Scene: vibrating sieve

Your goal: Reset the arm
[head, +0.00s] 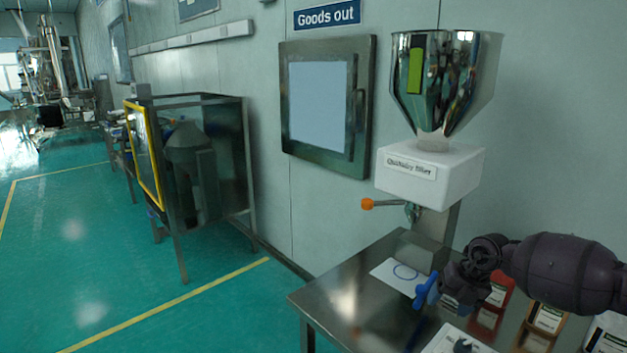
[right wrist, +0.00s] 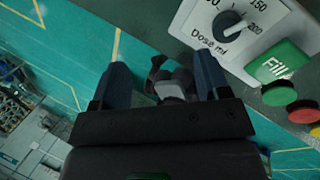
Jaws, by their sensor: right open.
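My right arm reaches in from the right in the head view, above the metal table (head: 335,299). My left gripper is not in view.
Red (head: 489,314) and orange (head: 545,322) bins lie beneath my arm. A dose panel (right wrist: 222,35) and green Fill button (right wrist: 277,63) are right of the fingers. A framed cabinet (head: 190,160) stands left; the green floor is open.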

